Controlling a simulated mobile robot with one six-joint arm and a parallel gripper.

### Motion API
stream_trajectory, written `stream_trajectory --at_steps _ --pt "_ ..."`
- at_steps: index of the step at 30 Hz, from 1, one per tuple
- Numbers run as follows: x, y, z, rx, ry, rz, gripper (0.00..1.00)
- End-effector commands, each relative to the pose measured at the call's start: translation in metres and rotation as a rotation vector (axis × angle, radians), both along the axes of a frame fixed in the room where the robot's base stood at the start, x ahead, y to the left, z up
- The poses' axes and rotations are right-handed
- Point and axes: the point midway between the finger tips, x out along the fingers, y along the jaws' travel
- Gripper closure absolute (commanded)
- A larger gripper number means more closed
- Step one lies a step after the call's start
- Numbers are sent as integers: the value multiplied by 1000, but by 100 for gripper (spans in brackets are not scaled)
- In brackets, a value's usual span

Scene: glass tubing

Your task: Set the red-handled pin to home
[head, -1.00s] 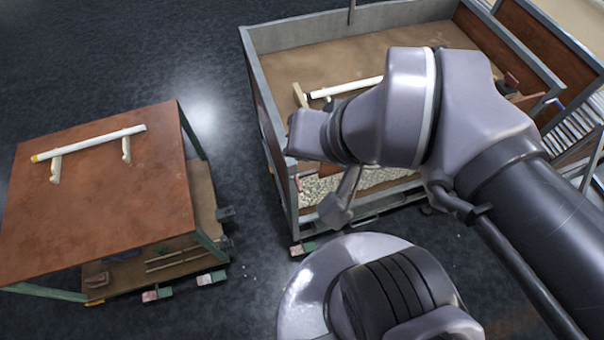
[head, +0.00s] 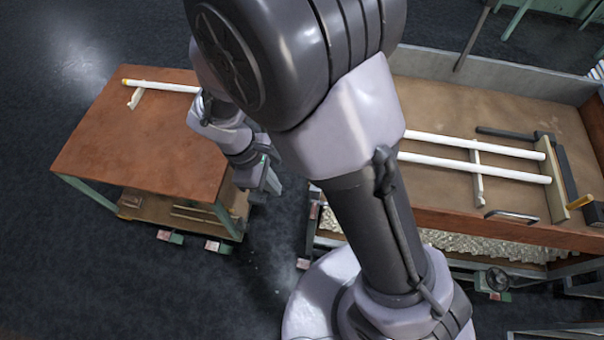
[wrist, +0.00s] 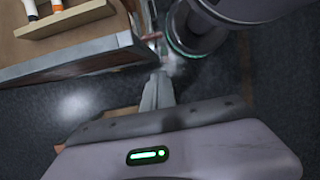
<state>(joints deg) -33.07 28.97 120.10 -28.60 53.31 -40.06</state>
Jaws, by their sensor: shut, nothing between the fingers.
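My gripper (head: 268,183) is shut and empty, in the gap between the small table and the large bench. In the wrist view its fingers (wrist: 158,88) are together and point toward a bench corner. A small reddish part (head: 314,211) shows at the large bench's left front corner, and may be the red-handled pin. A reddish part also shows past the fingertips in the wrist view (wrist: 155,36). It is too small and blurred to tell its position. The fingers look apart from it.
White tubes (head: 470,165) rest on wooden supports on the large bench (head: 440,110). Another white tube (head: 160,86) rests on the brown table (head: 130,135) at the left. My arm hides much of the bench's left end. Dark floor (head: 60,260) is clear at lower left.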

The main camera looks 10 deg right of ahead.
Motion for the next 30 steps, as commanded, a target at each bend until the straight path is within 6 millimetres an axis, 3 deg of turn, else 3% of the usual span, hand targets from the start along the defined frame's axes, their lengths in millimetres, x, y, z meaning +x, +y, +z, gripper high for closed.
stream_trajectory --at_steps 8,22,30 --pt "-1 -3 -8 0 0 -6 100" --pt "-11 -30 -104 0 1 -10 100" --pt "-22 -62 -104 3 -2 -9 100"
